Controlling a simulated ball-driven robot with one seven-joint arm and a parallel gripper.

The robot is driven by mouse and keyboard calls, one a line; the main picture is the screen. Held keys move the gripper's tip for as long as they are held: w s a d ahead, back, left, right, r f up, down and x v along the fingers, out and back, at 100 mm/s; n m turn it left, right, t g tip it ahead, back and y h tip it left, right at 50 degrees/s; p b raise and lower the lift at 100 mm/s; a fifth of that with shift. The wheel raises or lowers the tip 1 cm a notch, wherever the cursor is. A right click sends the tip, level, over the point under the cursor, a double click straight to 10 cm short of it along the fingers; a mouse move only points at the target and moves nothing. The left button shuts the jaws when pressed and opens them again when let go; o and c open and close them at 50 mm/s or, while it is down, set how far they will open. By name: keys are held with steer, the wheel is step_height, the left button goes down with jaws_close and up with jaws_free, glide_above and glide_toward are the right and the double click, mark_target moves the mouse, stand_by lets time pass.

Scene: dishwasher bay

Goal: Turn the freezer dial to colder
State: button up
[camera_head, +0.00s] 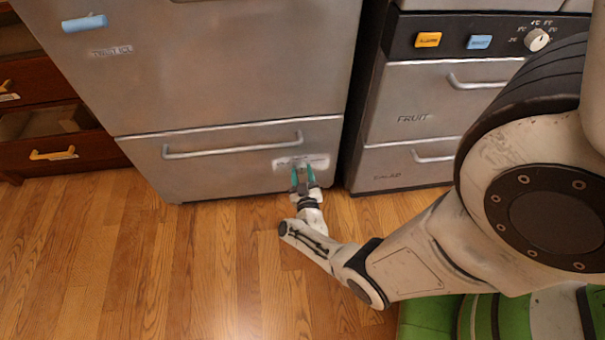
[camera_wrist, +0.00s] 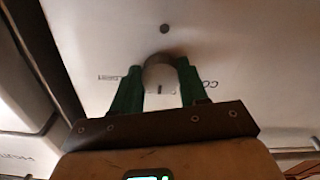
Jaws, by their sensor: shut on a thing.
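The freezer dial (camera_wrist: 160,66) is a small grey rounded knob, seen in the wrist view on a pale panel with faint lettering on both sides. The letters on the right begin with "CO"; the rest is hidden by a finger. My gripper (camera_wrist: 159,82) has its two green fingers closed on the dial, one on each side. In the head view my gripper (camera_head: 302,168) reaches low to the front of the bottom steel drawer (camera_head: 230,172), at a pale plate (camera_head: 319,161) below the right end of its handle. The dial is largely hidden there by the fingers.
A long bar handle (camera_head: 225,150) sits just above my gripper. To the right stands another appliance with "FRUIT" and salad drawers (camera_head: 400,170), an orange and a blue tag, and a white knob (camera_head: 536,40). Wooden drawers (camera_head: 60,152) are at left. The wood floor in front is clear.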

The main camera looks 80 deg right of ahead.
steer(key=o, duration=1.1)
steer(key=shift+c, duration=0.2)
steer(key=p+v, duration=0.3)
steer(key=v, duration=0.7)
steer(key=shift+s+a, duration=0.2)
steer(key=shift+a, duration=0.15)
steer(key=shift+w+f, duration=0.1)
